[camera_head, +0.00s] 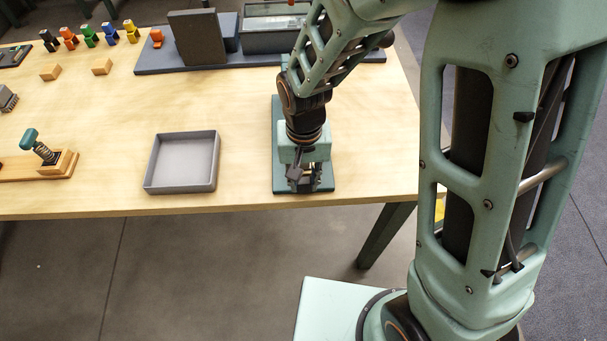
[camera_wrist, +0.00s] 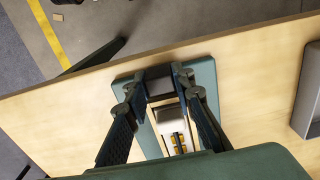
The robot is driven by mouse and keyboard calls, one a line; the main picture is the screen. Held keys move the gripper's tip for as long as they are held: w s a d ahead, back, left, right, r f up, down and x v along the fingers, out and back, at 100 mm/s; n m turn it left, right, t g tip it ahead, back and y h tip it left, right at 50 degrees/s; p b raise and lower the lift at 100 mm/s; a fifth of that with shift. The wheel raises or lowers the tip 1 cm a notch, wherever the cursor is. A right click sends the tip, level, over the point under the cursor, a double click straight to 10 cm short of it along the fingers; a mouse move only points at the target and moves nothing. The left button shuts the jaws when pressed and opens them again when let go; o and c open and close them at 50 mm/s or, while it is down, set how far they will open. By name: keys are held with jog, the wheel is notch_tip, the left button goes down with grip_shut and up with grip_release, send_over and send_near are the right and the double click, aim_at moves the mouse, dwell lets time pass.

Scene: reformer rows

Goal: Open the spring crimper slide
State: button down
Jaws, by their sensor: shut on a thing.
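The spring crimper stands on a dark green base plate (camera_head: 283,125) near the table's front edge, and the plate also shows in the wrist view (camera_wrist: 206,76). My gripper (camera_head: 303,174) points down over the plate's front end and hides much of the crimper. In the wrist view my gripper's fingers (camera_wrist: 160,84) stand on both sides of a dark grey block (camera_wrist: 159,87), which I take for the slide's handle, and are shut on it. Behind the block are pale rails and a white part with yellow pieces (camera_wrist: 178,137). How far the slide is open is not clear.
A grey empty tray (camera_head: 181,187) stands left of the crimper. A wooden fixture with a spring and green-handled tool (camera_head: 40,150) is farther left. Behind are wooden blocks (camera_head: 102,67), several coloured small items and a dark board (camera_head: 154,62) with equipment.

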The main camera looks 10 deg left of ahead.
jog(key=shift+s, duration=0.1)
jog(key=c, duration=1.6)
grip_release()
notch_tip(320, 180, up, 12)
jog(key=shift+r, duration=0.1)
